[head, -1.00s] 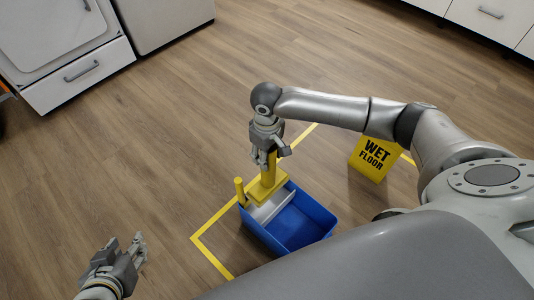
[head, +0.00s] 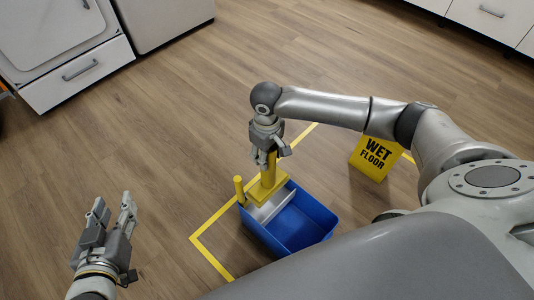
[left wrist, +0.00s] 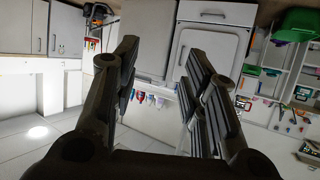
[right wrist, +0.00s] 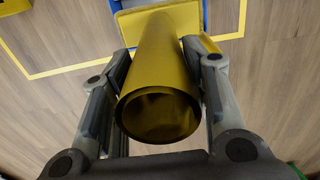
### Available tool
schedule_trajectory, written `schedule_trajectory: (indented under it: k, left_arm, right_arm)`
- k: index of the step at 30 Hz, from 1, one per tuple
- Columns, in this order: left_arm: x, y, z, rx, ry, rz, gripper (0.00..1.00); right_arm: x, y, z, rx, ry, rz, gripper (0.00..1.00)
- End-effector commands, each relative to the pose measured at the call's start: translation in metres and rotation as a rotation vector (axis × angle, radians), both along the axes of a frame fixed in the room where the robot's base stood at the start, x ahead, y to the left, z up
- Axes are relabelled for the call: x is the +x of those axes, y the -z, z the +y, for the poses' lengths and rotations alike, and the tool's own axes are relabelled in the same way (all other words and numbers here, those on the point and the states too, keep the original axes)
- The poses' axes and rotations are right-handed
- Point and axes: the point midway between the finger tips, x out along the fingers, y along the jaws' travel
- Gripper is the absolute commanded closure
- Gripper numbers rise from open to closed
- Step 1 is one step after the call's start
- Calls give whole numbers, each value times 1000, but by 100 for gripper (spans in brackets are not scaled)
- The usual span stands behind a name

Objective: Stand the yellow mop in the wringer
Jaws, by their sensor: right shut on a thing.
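The yellow mop has an upright handle and a flat yellow head (head: 268,185). My right gripper (head: 264,160) is shut on its handle from above. In the right wrist view the hollow handle (right wrist: 160,85) stands between the fingers (right wrist: 160,95). The blue bucket (head: 305,235) sits on the floor with a grey wringer (head: 272,209) across its left part. The mop head is over the wringer end of the bucket; I cannot tell whether it rests there. My left gripper (head: 115,212) is open and empty, left of the bucket. In the left wrist view its fingers (left wrist: 160,90) are spread.
A short yellow post (head: 239,190) stands at the bucket's left corner. Yellow tape (head: 208,249) marks the floor around the bucket. A yellow wet floor sign (head: 374,157) stands to the right. White cabinets (head: 75,70) are at the back left. The wooden floor between is clear.

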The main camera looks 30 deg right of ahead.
Motion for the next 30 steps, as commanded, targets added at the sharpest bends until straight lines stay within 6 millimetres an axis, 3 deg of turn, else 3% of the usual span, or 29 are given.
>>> schedule_trajectory:
  k: [30]
  left_arm:
    - [23, -74, -17, -102, 26, -410, 60]
  right_arm:
    - [0, 13, 0, 0, -1, -1, 80]
